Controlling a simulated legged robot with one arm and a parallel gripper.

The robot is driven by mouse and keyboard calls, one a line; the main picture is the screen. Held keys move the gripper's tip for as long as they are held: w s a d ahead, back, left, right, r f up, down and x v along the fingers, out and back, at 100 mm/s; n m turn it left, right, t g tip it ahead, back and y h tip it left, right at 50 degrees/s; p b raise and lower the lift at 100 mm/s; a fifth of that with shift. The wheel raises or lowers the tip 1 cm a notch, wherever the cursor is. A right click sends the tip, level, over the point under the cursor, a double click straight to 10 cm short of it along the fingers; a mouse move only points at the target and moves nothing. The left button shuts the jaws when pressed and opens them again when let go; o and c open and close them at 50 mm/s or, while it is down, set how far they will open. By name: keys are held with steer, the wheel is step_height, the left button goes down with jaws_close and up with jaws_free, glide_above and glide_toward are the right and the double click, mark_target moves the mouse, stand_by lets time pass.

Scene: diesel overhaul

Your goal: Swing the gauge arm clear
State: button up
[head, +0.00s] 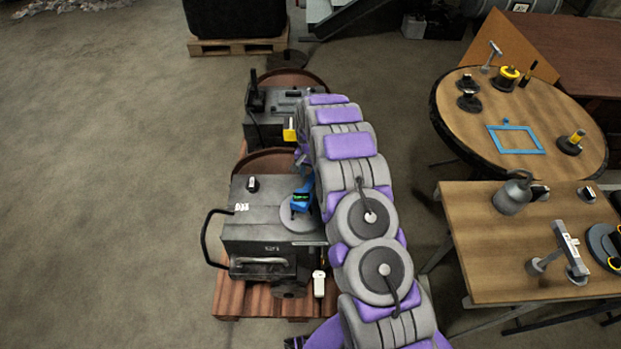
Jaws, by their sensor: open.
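A blue gauge (300,203) with a small green display stands over a round grey disc (298,224) on top of the nearer dark engine block (255,225). The blue part reaches upward beside my arm. My purple and grey arm rises from the bottom of the head view, just right of the gauge, and curves away over the farther block. My gripper cannot be made out; the arm's links cover the area beyond the gauge. Whether anything touches the gauge cannot be seen.
A farther dark block (265,130) with a yellow part (290,131) stands behind the nearer one. A wooden pallet (232,300) lies underneath. A round table (460,125) and a rectangular table (480,265) with tools stand right. The floor at left is clear.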

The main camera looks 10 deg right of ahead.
steer(key=shift+f, duration=1.15)
steer(key=shift+c, duration=0.4)
jaws_close()
